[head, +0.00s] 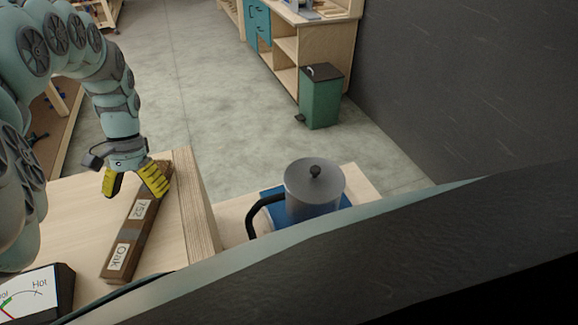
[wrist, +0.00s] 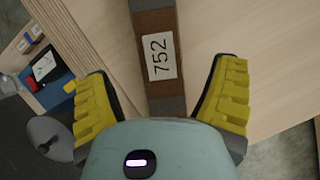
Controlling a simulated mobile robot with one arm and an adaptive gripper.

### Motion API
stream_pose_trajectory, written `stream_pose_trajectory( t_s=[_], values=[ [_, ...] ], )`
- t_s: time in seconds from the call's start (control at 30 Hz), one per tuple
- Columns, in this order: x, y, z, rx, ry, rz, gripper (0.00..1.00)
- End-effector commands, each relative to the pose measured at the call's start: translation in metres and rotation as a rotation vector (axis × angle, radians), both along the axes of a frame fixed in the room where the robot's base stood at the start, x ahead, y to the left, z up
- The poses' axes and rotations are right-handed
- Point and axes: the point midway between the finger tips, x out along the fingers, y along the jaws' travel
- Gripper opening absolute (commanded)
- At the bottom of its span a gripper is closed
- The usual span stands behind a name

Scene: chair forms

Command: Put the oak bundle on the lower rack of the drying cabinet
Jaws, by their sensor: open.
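The oak bundle (head: 133,225) is a long brown wood bundle with dark bands and white labels, one reading "Oak". It lies on a pale wooden top (head: 75,205). In the wrist view the bundle (wrist: 157,20) shows its number label, 752, between the fingers. My gripper (head: 134,188) is open, its yellow fingers apart on either side of the bundle's far end. The wrist view also shows my gripper (wrist: 160,85) with a gap on both sides of the bundle. I cannot make out the drying cabinet or its lower rack.
A Cool/Hot dial (head: 36,293) stands at the lower left. A metal pot with a black handle (head: 313,188) sits on something blue, right of the wooden top's edge. A green bin (head: 321,98) stands beyond, by a workbench (head: 300,45). The middle floor is clear.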

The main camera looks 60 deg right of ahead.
Motion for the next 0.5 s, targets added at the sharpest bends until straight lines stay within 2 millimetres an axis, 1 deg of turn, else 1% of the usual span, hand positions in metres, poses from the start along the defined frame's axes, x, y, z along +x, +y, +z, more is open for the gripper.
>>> stream_pose_trajectory(
  t_s=[0.13,0.5],
  values=[
    [-0.003,0.005,-0.007,-0.001,0.003,0.003,0.85],
    [-0.009,0.012,-0.036,-0.002,0.003,0.001,0.85]
  ],
)
